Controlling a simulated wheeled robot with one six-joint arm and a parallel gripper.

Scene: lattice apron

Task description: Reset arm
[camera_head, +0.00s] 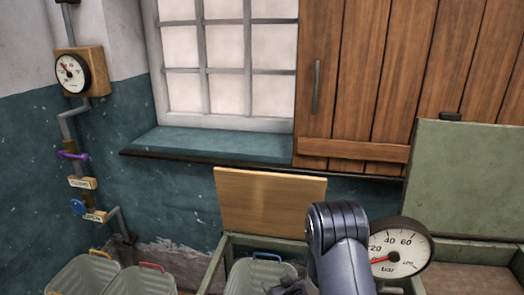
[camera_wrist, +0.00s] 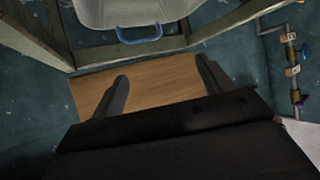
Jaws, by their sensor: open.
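My gripper (camera_wrist: 161,68) is open in the wrist view, with its two dark fingers spread apart and nothing between them. Behind the fingers is a flat wooden board (camera_wrist: 160,88); I cannot tell how far away it is. In the head view my arm rises at the lower middle, and my gripper (camera_head: 286,288) shows only in part at the bottom edge. The wooden board (camera_head: 270,203) stands tilted up below the window sill, left of my arm.
A bin with a blue handle (camera_head: 246,274) is beside my arm inside a green frame; it also shows in the wrist view (camera_wrist: 100,14). A round gauge (camera_head: 400,247) is close on the right. Two bins (camera_head: 85,275) (camera_head: 142,281) stand lower left, near wall pipes.

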